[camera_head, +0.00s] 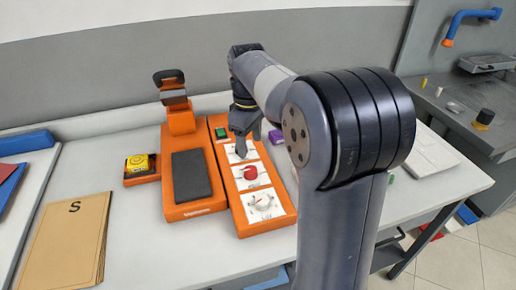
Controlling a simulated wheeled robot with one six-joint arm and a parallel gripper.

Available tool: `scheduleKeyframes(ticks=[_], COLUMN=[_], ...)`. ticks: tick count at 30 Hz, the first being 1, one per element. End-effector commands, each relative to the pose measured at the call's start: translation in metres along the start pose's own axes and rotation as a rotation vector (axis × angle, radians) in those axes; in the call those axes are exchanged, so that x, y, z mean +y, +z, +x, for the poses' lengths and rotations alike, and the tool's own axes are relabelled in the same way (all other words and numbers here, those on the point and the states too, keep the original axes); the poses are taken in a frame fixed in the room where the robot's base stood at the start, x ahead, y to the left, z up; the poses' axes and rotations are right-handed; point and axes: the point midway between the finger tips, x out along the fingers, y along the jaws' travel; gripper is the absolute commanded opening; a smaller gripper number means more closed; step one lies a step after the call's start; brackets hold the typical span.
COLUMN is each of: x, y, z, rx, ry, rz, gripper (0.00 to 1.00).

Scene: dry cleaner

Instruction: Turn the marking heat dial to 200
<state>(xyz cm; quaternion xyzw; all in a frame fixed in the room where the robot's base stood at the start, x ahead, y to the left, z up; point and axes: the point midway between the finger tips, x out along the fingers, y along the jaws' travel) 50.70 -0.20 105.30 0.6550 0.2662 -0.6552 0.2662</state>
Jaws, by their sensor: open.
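An orange control panel (229,188) lies on the white table beside an orange heat press (196,208). The panel has a green button (221,132) at its far end and white plates below it. A red knob (250,173) sits on the middle plate, and a pale dial (263,202) sits on the nearest plate. The plate labels are too small to read, so I cannot tell which is the marking heat dial.
A yellow button on an orange box (140,168) stands left of the press. A brown folder marked S (65,245) lies at the front left. Small purple (276,136) and green pieces lie to the right. My arm blocks part of the table's right side.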

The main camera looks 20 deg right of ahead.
Motion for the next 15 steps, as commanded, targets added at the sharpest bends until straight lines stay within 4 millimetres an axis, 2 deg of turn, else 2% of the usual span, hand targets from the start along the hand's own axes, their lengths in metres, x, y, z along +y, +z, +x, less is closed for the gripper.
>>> scheduleKeyframes(ticks=[4,7,15], x=[0.004,0.004,0.003], y=[-0.004,-0.004,-0.003], z=[0.004,0.015,0.067], rx=[-0.003,-0.003,-0.004], ry=[-0.004,-0.005,-0.006], rz=[-0.016,-0.016,-0.014], gripper=[0.58,0.58,0.58])
